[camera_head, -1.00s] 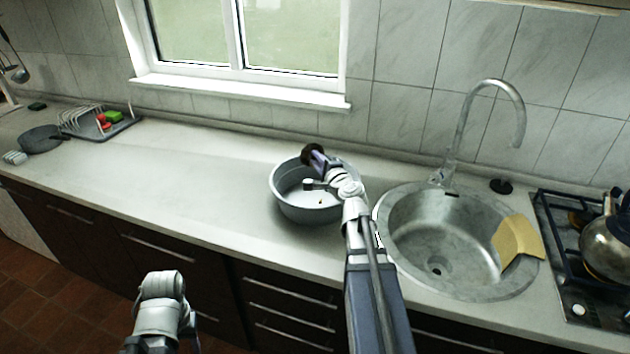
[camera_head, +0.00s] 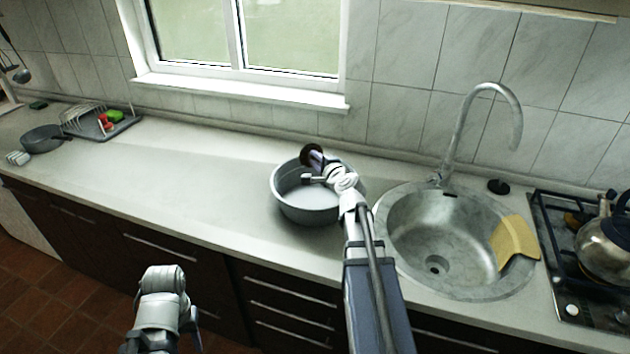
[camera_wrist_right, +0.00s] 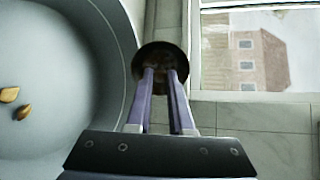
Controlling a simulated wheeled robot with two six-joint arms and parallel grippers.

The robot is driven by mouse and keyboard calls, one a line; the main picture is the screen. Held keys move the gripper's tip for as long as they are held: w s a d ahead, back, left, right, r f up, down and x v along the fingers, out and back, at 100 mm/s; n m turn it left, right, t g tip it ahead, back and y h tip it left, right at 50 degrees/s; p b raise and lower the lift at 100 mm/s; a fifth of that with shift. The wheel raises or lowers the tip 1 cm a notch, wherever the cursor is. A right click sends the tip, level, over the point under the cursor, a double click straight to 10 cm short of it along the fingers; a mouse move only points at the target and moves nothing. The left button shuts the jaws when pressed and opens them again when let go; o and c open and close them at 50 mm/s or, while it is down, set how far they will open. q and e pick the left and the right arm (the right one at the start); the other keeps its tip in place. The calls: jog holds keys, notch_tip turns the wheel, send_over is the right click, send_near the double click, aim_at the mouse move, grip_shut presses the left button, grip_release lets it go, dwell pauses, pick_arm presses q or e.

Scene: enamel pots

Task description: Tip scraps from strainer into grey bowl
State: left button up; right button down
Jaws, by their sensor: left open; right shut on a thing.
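The grey bowl (camera_head: 292,207) stands on the counter left of the sink. My right gripper (camera_head: 316,160) is over the bowl's back rim and shut on a small dark round thing (camera_head: 308,152), which I take for the strainer. In the right wrist view the gripper (camera_wrist_right: 163,78) holds this dark brown disc (camera_wrist_right: 160,58) just outside the bowl's wall. Its full shape is hidden. Two brown scraps (camera_wrist_right: 16,103) lie inside the bowl in that view. My left gripper (camera_head: 163,282) hangs in front of the counter, empty; its fingers are barely visible.
A stove with a kettle (camera_head: 604,250) is farther right. A dish rack (camera_head: 85,122) and pan (camera_head: 42,138) stand far left. The counter between is clear.

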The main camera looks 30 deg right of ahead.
jog(key=shift+s+f+b, duration=0.15)
jog(key=shift+s+b, duration=0.2)
jog(key=shift+b, duration=0.2)
jog(key=shift+s+f+t+b, duration=0.15)
jog(key=shift+t+b, duration=0.4)
jog(key=shift+b, duration=0.35)
jog(key=shift+s+f+t+b, duration=0.15)
jog(key=shift+t+b, duration=0.4)
jog(key=shift+b, duration=0.35)
jog(key=shift+s+a+r+t+h+b, duration=0.1)
jog(key=shift+s+r+t+h+b, duration=0.15)
jog(key=shift+r+t+b, duration=0.55)
jog(key=shift+s+a+r+t+h+b, duration=0.1)
jog(key=shift+s+r+t+h+b, duration=0.15)
jog(key=shift+t+b, duration=1)
jog(key=shift+s+r+t+b, duration=0.2)
jog(key=shift+r+t+b, duration=0.35)
jog(key=shift+r, duration=0.6)
jog(key=shift+s+r+t+b, duration=0.15)
jog(key=shift+r+t+b, duration=0.25)
jog(key=shift+t+b, duration=0.6)
dwell(0.7)
jog(key=shift+r+t+h, duration=0.3)
jog(key=shift+r, duration=0.7)
